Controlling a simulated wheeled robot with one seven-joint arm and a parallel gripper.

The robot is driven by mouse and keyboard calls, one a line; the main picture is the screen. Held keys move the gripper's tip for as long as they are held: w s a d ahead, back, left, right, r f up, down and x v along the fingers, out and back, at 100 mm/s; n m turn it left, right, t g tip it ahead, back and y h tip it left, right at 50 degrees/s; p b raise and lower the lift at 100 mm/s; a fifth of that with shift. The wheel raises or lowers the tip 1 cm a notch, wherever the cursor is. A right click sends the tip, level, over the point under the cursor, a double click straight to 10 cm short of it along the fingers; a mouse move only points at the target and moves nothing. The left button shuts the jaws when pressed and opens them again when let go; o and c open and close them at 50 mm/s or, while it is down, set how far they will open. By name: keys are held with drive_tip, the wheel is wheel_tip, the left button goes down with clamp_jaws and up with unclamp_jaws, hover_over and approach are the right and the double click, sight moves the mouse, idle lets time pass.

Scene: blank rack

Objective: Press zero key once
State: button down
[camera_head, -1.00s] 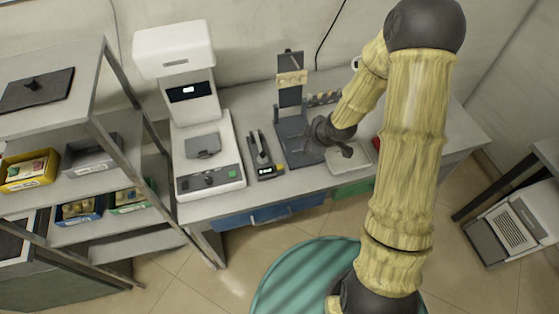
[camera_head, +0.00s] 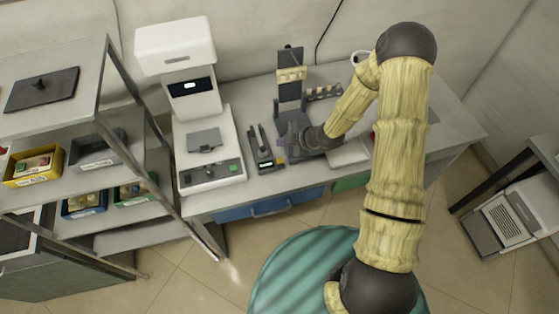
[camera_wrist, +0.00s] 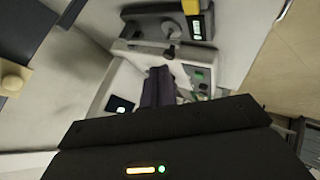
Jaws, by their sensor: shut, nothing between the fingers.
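My gripper (camera_head: 287,141) is shut and empty, in front of the dark stand and just right of a dark caliper-like gauge (camera_head: 263,148). In the wrist view its dark fingers (camera_wrist: 160,74) point toward the white machine (camera_wrist: 128,82). The gauge has a small lit display (camera_wrist: 197,29) and a yellow end (camera_wrist: 190,6). The white machine (camera_head: 206,190) has a front panel with a dark knob and a green key (camera_head: 233,167). The green key also shows in the wrist view (camera_wrist: 199,73). No key's lettering is legible, so I cannot tell which is zero.
A dark stand (camera_head: 290,90) rises behind my gripper. A pale tray (camera_head: 349,154) lies right of it on the grey bench. A shelf rack (camera_head: 122,75) with yellow, blue and green bins stands left. A blue drawer (camera_head: 262,207) is under the bench.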

sight(283, 162)
drive_tip(key=shift+f+b, duration=2.6)
drive_tip(key=shift+f, duration=1.25)
drive_tip(key=shift+f, duration=0.1)
drive_tip(key=shift+f+b, duration=0.3)
drive_tip(key=shift+b, duration=0.15)
drive_tip(key=shift+f+b, duration=0.45)
drive_tip(key=shift+b, duration=0.05)
drive_tip(key=shift+r, duration=0.1)
drive_tip(key=shift+r+p, duration=0.55)
drive_tip(key=shift+r, duration=0.25)
drive_tip(key=shift+r+p, duration=1.65)
drive_tip(key=shift+r, duration=0.85)
